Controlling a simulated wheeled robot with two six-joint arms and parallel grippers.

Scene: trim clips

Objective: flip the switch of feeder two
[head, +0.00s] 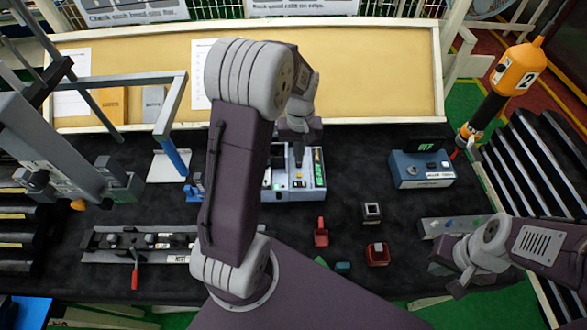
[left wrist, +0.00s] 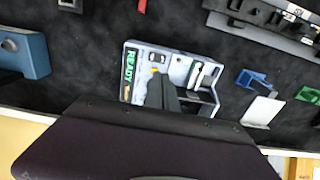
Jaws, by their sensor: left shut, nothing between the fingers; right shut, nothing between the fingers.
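A light grey-blue control box (head: 308,188) stands on the black mat at the middle, with a green display, small switches and a yellow spot on top. It also shows in the left wrist view (left wrist: 200,105). I cannot read which switch belongs to feeder two. My left gripper (head: 298,163) is shut and empty, its fingers pointing down over the box's top face. In the left wrist view its fingers (left wrist: 163,92) cover part of the panel by the yellow spot (left wrist: 154,71); I cannot tell whether they touch. My right gripper (head: 448,279) is shut and empty at the front right.
A blue box with a green display (head: 422,170) stands right. A grey button strip (head: 452,224) lies near my right gripper. Red and dark small parts (head: 377,252) lie in front. A clip rail (head: 135,245) lies left. An orange tool marked 2 (head: 515,70) hangs at the right.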

